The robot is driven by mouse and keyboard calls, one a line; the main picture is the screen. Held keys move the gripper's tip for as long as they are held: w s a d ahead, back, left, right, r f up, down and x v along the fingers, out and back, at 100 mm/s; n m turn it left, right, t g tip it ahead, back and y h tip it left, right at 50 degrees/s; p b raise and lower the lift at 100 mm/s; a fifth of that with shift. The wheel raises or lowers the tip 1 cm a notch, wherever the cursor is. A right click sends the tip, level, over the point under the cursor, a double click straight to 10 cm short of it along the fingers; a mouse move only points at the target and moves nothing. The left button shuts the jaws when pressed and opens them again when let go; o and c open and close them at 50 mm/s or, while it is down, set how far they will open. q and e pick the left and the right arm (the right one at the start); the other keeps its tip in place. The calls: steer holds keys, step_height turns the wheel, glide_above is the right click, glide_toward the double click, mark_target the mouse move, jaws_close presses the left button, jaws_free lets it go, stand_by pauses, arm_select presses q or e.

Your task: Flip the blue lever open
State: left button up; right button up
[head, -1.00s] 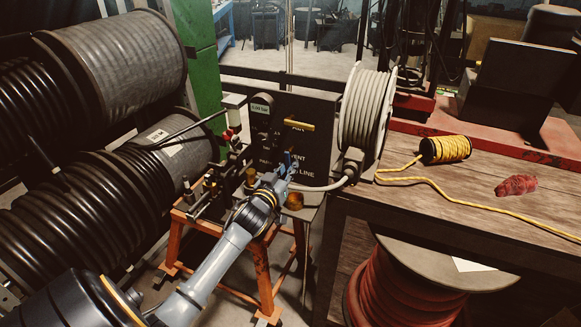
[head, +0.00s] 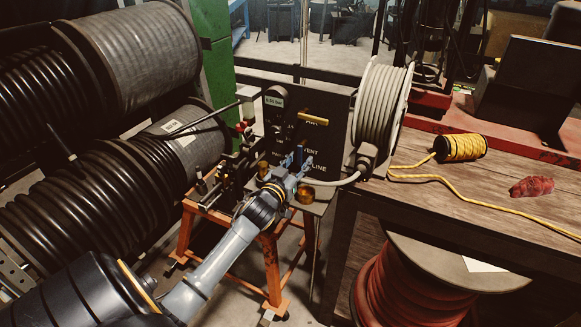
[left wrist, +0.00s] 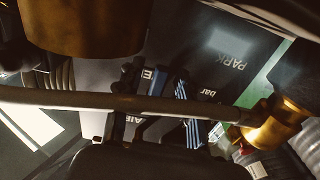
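The blue lever (head: 299,154) shows as a small upright blue piece in front of the dark panel (head: 335,130) of the crimper stand in the head view. My left gripper (head: 299,172) is right at the lever and partly covers its lower part. I cannot tell whether the fingers touch it. In the left wrist view, a dark blue piece (left wrist: 156,82) shows near the middle, close to the finger area. The spacing of the fingers is unclear there. My right gripper is not in view.
A yellow lever (head: 313,119) and a gauge box (head: 275,98) reading 0.00 bar sit above. A grey hose reel (head: 382,105) stands to the right. Brass fittings (left wrist: 275,125) lie close to the wrist. The wooden table (head: 430,190) holds a yellow cord spool (head: 461,147).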

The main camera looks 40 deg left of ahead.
arm_select(q)
steer(key=v, duration=1.1)
steer(key=shift+s, duration=0.2)
steer(key=shift+f, duration=0.1)
